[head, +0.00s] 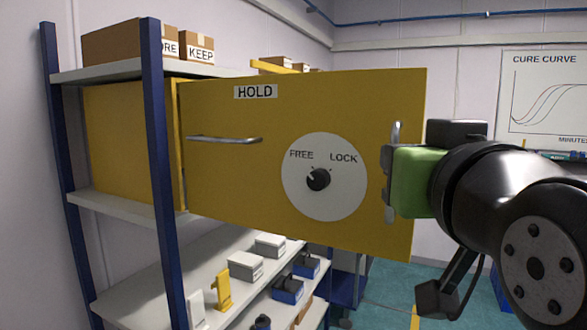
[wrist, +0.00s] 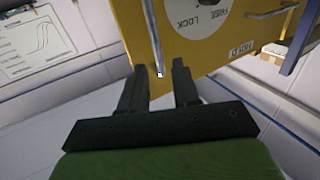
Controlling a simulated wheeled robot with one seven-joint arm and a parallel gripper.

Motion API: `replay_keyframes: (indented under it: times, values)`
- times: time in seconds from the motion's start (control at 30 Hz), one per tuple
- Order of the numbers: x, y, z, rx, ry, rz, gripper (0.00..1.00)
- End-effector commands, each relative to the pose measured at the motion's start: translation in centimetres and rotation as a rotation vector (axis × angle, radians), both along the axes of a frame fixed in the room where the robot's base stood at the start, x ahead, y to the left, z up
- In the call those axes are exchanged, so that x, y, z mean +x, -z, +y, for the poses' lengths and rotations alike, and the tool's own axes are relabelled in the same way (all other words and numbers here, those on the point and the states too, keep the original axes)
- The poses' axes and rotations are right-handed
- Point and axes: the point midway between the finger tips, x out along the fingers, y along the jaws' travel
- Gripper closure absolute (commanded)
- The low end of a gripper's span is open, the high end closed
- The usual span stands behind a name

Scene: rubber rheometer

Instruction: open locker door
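The yellow locker door (head: 230,185) carries a HOLD label, a white FREE/LOCK dial (head: 340,205) with a dark knob (head: 318,179), a horizontal bar handle (head: 225,139) at left and an upright handle (head: 396,132) near its right edge. The door's right edge looks nearer to me than its left, so it stands swung out from the yellow locker body (head: 125,140). My gripper (wrist: 159,75) is at the upright handle. In the wrist view the handle (wrist: 153,35) runs between the two fingers, which stand apart with visible gaps. The knob's exact setting is unclear.
The locker sits on a rack with blue posts (head: 160,160). Cardboard boxes (head: 197,48) stand on top; several small items lie on the lower shelves. A cure curve poster (head: 545,95) hangs on the right wall. Some floor (head: 385,290) shows below the door.

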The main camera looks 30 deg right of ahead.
Motion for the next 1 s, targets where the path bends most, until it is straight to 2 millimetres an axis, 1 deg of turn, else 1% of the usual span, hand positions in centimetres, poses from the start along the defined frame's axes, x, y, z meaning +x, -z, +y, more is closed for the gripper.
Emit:
replay_keyframes:
  times: [0.03,0.2,0.33,0.4,0.5,0.77,0.83,0.87,0.97,1.0]
  values:
    - [-1.3,-0.1,0.8,-0.003,0.0,-0.005,0.69]
    - [-5.3,-0.1,3.3,-0.003,-0.001,-0.003,0.69]
    - [-7.3,-0.1,4.6,-0.002,-0.002,-0.002,0.69]
    - [-7.9,-0.1,5.0,-0.002,-0.002,-0.001,0.69]
    - [-8.3,0.0,5.3,-0.001,-0.002,0.001,0.69]
    - [-8.1,0.2,5.2,0.003,-0.005,0.006,0.69]
    - [-6.9,1.6,5.1,0.029,-0.033,0.043,0.69]
    - [-6.0,2.8,5.1,0.049,-0.055,0.073,0.69]
    - [-2.0,9.3,5.9,0.142,-0.165,0.235,0.69]
    - [-0.5,12.5,6.6,0.18,-0.215,0.319,0.69]
